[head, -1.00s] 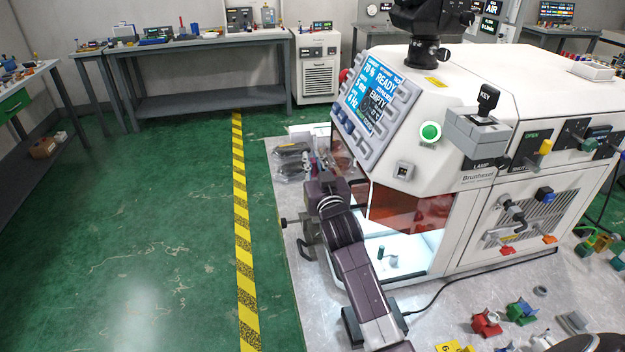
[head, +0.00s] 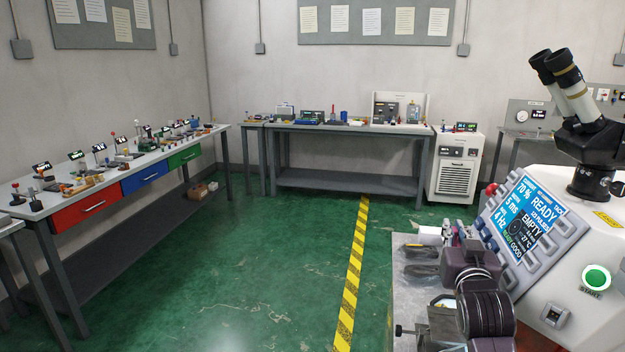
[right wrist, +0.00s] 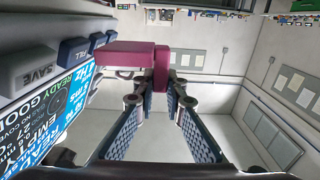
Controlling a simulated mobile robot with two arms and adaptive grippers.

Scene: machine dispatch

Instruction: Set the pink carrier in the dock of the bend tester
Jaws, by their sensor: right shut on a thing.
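In the head view my right gripper (head: 456,236) is small, beyond my dark purple wrist and left of the machine's screen. The carrier is hard to make out there. My left gripper is not in view. I cannot tell which machine is the bend tester, and no dock can be made out.
A white machine (head: 572,262) with a tilted screen (head: 525,222) and eyepieces stands close on the right. A long bench (head: 110,190) with drawers and several small devices is at left. Another bench (head: 345,131) stands at the back. Green floor (head: 250,265) between them is clear.

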